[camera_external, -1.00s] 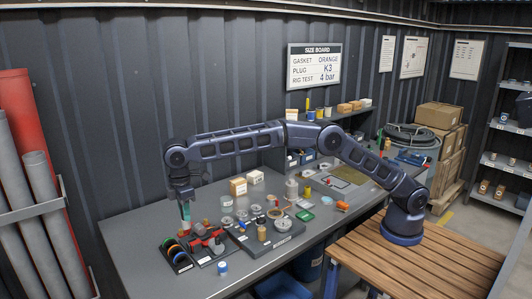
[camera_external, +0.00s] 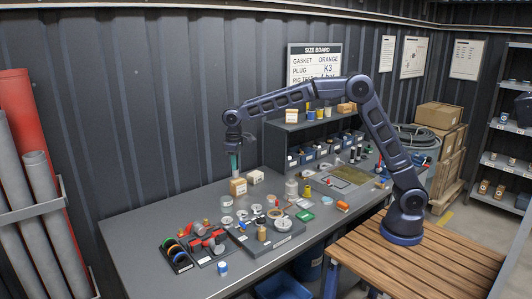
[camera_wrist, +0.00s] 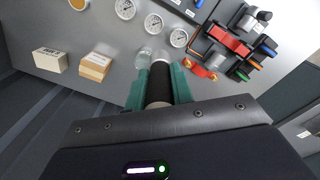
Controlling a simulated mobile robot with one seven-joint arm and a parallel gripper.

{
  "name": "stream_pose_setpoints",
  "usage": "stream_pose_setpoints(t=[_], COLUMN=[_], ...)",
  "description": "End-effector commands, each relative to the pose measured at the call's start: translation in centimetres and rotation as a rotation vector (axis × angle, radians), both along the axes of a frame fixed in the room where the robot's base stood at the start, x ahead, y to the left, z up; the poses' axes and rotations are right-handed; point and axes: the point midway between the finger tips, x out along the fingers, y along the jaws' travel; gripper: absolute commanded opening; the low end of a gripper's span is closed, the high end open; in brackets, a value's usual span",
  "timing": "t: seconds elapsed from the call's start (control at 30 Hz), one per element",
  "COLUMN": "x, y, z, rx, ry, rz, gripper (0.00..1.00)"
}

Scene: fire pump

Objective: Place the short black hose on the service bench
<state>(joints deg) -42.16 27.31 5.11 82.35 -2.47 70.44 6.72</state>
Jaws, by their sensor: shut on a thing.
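My gripper (camera_external: 234,168) is raised above the grey service bench (camera_external: 135,232), towards its back edge near two small boxes. In the wrist view its two green fingers (camera_wrist: 159,84) are shut on a short black cylinder, which looks like the short black hose (camera_wrist: 160,80). The hose lies between the fingers, with part of it hidden by them. In the external view the hose is too small to make out in the grip. The bench surface shows below the gripper in the wrist view.
Two small boxes (camera_external: 238,187) stand on the bench close below the gripper. A tray of coloured rings (camera_external: 176,254), red pump parts (camera_external: 209,242) and several gauges (camera_wrist: 153,23) are spread over the bench. The front left bench corner is clear. Shelves (camera_external: 300,142) stand behind.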

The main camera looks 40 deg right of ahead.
Motion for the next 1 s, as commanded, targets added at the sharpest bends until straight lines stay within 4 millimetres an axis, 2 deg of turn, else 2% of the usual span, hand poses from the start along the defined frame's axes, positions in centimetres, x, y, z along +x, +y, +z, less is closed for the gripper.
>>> stream_pose_setpoints(t=[0.3,0.4,0.57,1.0], x=[-1.3,-1.8,-2.0,-2.1], y=[-4.9,-6.0,-6.3,-6.3], z=[-2.0,-2.7,-4.8,-14.3], rx=[0.000,-0.001,-0.001,-0.002], ry=[0.000,-0.001,0.001,0.002], rz=[0.048,0.064,0.075,0.075], gripper=[0.00,0.00,0.00,0.00])
